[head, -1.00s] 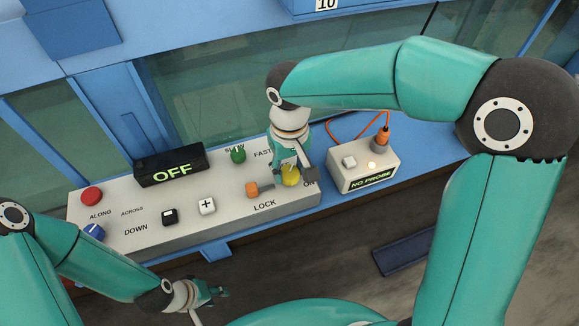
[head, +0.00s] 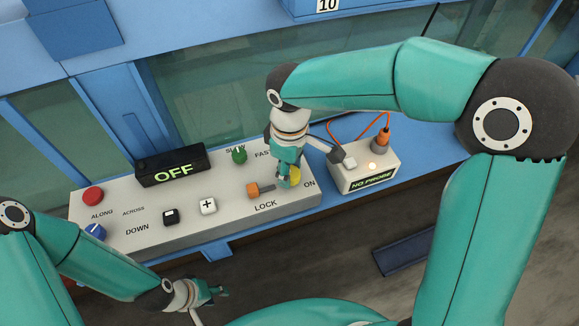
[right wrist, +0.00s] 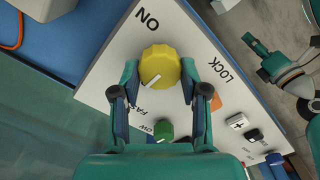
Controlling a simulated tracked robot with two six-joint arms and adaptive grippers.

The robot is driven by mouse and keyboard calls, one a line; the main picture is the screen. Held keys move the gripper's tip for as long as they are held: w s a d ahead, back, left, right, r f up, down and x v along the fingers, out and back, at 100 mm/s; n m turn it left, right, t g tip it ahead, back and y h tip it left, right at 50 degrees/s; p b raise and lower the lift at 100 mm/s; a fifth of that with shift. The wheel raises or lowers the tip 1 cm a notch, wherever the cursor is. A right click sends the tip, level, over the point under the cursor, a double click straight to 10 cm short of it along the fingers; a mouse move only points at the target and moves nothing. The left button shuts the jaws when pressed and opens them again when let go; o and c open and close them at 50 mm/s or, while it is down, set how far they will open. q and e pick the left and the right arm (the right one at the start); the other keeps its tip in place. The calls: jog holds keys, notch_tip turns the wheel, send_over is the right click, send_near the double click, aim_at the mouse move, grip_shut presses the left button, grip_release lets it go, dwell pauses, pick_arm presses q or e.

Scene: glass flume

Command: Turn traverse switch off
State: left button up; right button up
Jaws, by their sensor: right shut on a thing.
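The traverse switch looks to be the yellow knob (head: 296,173) at the right end of the sloped grey panel (head: 240,221), beside the word ON. In the right wrist view the yellow knob (right wrist: 161,64) shows a white pointer line. My right gripper (head: 288,181) is shut on the knob, one finger on each side of it, and partly hides it in the head view. The black display (head: 170,166) reads OFF. My left gripper (head: 212,301) is open and empty, in front of the panel, its fingers spread apart.
An orange lock lever (head: 255,190) lies close beside the knob. A green knob (head: 239,155), red button (head: 93,196), blue knob (head: 95,232) and black and white buttons share the panel. A NO PROBE box (head: 363,167) with an orange cable stands close on the right.

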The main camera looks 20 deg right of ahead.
jog(key=shift+w+r, duration=0.1)
dwell(0.3)
jog(key=o, duration=1.1)
jog(key=shift+o, duration=0.2)
notch_tip(320, 180, up, 12)
